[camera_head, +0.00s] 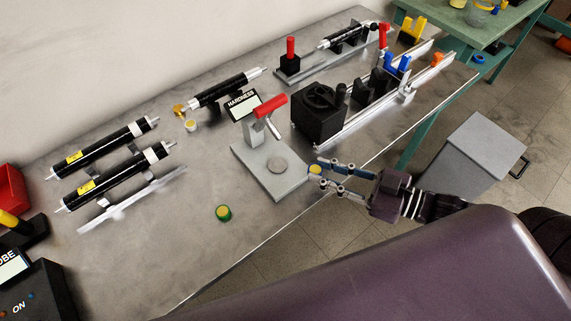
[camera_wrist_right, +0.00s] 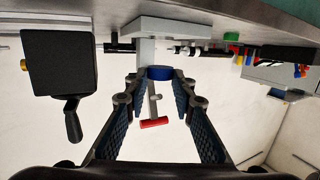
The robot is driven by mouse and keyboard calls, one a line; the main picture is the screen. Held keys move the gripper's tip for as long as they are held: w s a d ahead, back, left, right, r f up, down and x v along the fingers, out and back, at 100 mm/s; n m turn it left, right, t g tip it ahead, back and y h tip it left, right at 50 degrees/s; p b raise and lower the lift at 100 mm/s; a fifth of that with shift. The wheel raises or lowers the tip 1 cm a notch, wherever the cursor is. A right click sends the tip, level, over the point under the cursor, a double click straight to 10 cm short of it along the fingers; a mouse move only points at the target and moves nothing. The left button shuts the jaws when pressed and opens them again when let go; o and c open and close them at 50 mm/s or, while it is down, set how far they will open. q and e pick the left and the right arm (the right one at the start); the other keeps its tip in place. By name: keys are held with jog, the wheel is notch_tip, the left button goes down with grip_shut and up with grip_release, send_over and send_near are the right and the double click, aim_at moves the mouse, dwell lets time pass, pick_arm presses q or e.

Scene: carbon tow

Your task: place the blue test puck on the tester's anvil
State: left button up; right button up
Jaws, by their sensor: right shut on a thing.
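The blue test puck (camera_head: 315,170) shows a yellow top in the head view and a blue side in the right wrist view (camera_wrist_right: 159,73). My right gripper (camera_head: 322,171) is shut on it, with the puck between the fingertips. The hardness tester (camera_head: 252,137) has a red lever, a small "HARDNESS" display and a pale base plate. Its anvil (camera_head: 277,165) is a round grey disc on that plate, with nothing on it. The puck is just right of the anvil, near the plate's right edge. Its height above the plate is hard to tell. My left gripper is not in view.
A green puck (camera_head: 223,213) lies on the table left of the tester, and a white one (camera_head: 191,125) lies behind. A black box with a crank (camera_head: 318,118) stands right of the tester. Black rollers (camera_head: 118,175) lie at left. A grey cabinet (camera_head: 468,155) stands beyond the table edge.

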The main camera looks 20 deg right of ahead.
send_over(286, 168)
jog(key=shift+s+d+r+b, duration=0.1)
jog(key=shift+s+d+b, duration=0.2)
jog(key=shift+s, duration=0.05)
jog(key=shift+w+a, duration=0.3)
jog(key=shift+a, duration=0.05)
notch_tip(286, 168, down, 4)
jog(key=shift+r, duration=0.25)
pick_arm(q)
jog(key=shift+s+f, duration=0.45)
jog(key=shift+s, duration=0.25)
pick_arm(e)
jog(key=shift+f, duration=0.1)
jog(key=shift+f, duration=0.1)
jog(key=o, duration=0.8)
jog(key=shift+o, duration=0.2)
